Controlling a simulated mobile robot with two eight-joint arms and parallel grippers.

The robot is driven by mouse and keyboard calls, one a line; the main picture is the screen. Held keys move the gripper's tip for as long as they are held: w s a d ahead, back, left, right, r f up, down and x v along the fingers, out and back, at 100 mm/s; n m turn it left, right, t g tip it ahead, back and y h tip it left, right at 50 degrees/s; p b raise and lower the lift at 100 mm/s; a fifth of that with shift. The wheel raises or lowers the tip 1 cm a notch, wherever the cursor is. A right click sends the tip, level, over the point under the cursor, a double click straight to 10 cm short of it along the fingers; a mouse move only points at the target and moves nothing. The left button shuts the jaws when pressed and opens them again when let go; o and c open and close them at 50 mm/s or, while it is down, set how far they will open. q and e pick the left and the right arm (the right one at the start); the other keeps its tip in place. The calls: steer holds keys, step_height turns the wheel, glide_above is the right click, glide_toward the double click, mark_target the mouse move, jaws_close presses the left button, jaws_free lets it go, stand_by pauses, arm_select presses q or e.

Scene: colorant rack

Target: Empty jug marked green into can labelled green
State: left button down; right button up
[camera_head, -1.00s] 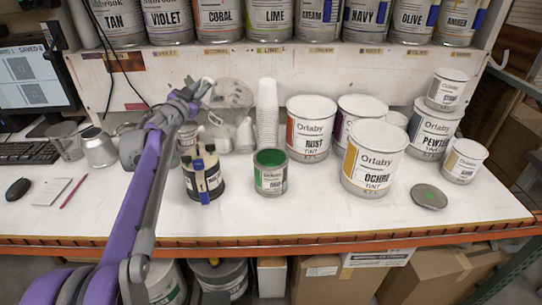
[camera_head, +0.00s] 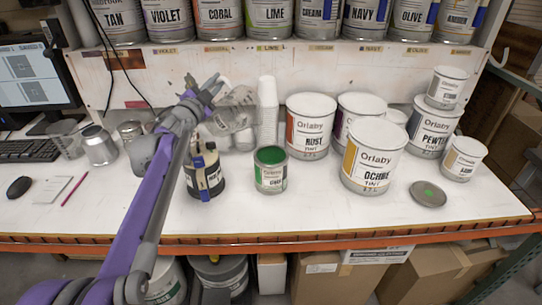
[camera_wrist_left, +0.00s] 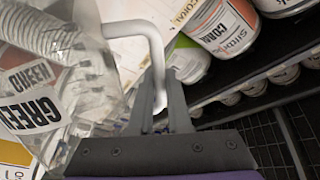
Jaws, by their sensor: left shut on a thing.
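My left gripper (camera_head: 217,88) is shut on the white handle (camera_wrist_left: 135,27) of the clear jug (camera_head: 238,112). The jug is held up above the back of the bench, behind and left of the can, and looks tilted. In the left wrist view the jug (camera_wrist_left: 75,120) bears GREEN labels; I cannot make out liquid in it. The green-labelled can (camera_head: 270,177) stands upright and open on the bench, with green in its mouth. The jug is apart from the can. My right gripper is not in view.
A black tin with a blue strip (camera_head: 205,175) stands left of the can. A stack of white cups (camera_head: 267,110) is behind it. Rust (camera_head: 311,128) and ochre (camera_head: 372,160) tins stand to the right. A round lid (camera_head: 428,194) lies at right. The front of the bench is mostly clear.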

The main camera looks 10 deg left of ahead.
arm_select(q)
steer(key=shift+d, duration=0.15)
steer(key=shift+s, duration=0.1)
stand_by(0.3)
steer(key=shift+d+m, duration=0.15)
steer(key=shift+m, duration=0.15)
steer(key=shift+d, duration=0.2)
steer(key=shift+s+r+m, duration=0.1)
steer(key=shift+m, duration=0.2)
steer(key=shift+d, duration=0.2)
steer(key=shift+m, duration=0.3)
steer(key=shift+d+r+h, duration=0.1)
steer(key=shift+d+h, duration=0.1)
steer(key=shift+h, duration=0.2)
